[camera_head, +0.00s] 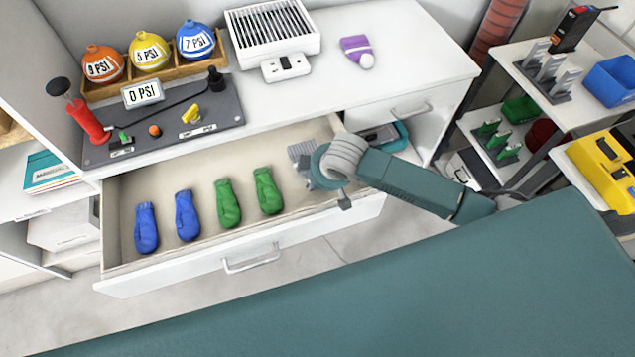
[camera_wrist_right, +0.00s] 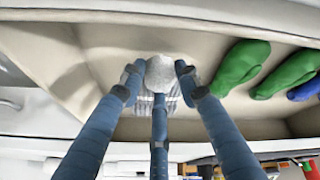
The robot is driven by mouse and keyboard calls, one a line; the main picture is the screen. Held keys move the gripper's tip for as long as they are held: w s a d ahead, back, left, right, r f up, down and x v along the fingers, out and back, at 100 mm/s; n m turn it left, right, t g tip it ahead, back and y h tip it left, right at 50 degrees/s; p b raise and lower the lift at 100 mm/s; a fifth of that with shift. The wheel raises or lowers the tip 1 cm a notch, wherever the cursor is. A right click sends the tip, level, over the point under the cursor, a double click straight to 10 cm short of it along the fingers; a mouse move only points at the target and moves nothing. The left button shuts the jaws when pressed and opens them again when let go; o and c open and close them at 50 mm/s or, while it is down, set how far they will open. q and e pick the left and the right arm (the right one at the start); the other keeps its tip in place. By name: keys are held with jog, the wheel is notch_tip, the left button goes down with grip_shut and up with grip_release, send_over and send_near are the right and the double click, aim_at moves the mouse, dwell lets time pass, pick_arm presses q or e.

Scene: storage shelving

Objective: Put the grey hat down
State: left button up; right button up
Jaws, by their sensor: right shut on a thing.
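The grey hat (camera_head: 300,153) is a striped knit piece at the right end of the open drawer (camera_head: 164,179). In the right wrist view its pale pompom (camera_wrist_right: 160,72) and striped knit show between the fingers. My right gripper (camera_head: 317,172) reaches in over the drawer from the right and is shut on the hat; its fingers also show in the right wrist view (camera_wrist_right: 158,82). Whether the hat touches the drawer floor I cannot tell. My left gripper is in neither view.
Two blue mittens (camera_head: 146,228) and two green mittens (camera_head: 227,203) lie in the drawer's left and middle. On the countertop are a purple hat (camera_head: 356,50), a white vented box (camera_head: 272,27), a pump panel (camera_head: 165,118) and labelled balls (camera_head: 150,51). Shelves (camera_head: 530,85) stand at right.

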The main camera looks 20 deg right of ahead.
jog(key=shift+f, duration=1.55)
jog(key=shift+f, duration=0.15)
jog(key=o, duration=1.3)
jog(key=p+v, duration=0.1)
jog(key=v, duration=1.1)
